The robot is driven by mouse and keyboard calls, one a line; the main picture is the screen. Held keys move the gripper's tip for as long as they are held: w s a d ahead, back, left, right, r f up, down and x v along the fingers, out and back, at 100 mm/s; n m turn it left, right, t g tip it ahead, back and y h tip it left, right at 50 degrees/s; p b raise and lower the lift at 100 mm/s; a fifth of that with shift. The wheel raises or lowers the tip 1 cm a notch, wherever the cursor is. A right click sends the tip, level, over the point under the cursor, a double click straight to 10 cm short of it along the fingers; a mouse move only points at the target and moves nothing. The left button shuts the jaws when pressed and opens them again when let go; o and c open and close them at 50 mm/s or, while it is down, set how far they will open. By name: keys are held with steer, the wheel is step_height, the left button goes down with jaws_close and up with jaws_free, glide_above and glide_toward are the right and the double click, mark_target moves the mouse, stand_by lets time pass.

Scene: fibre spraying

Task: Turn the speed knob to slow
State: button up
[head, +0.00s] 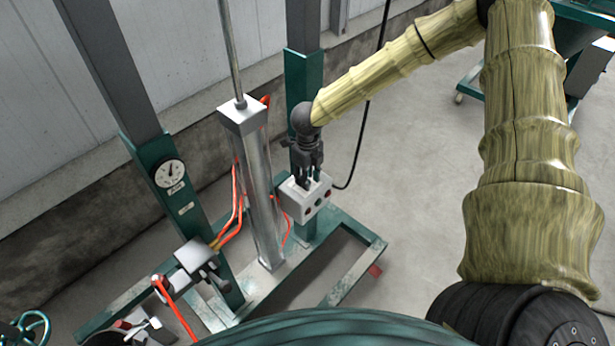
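A small white control box (294,204) is mounted low on the right green post of the stand. Its front carries red and dark round controls (318,203). My dark gripper (307,182) points down at the top of this box, with its fingertips at or just above the top face. The two fingers look a little apart. I cannot tell whether they touch or hold anything. A speed knob cannot be made out for certain; the fingers cover part of the box's top.
A round dial (170,173) sits on the left green post. A silver cylinder (261,190) with orange hoses stands left of the box. A black cable (356,155) hangs just right of the box. The concrete floor to the right is mostly clear.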

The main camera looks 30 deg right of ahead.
steer(key=shift+f, duration=0.2)
jaws_close()
steer(key=shift+r+n+p, duration=0.15)
steer(key=shift+n+p, duration=0.15)
steer(key=shift+p, duration=0.2)
steer(key=shift+d+r+n+p, duration=0.1)
steer(key=shift+n+p, duration=0.5)
steer(key=shift+p, duration=0.15)
steer(key=n+p, duration=0.2)
steer(key=shift+p, duration=0.3)
steer(key=n+p, duration=0.1)
steer(key=n, duration=0.1)
steer(key=n+p, duration=0.1)
steer(key=n, duration=0.1)
steer(key=n+p, duration=0.2)
steer(key=shift+w+d, duration=0.2)
steer(key=shift+w, duration=0.1)
steer(key=shift+f, duration=0.2)
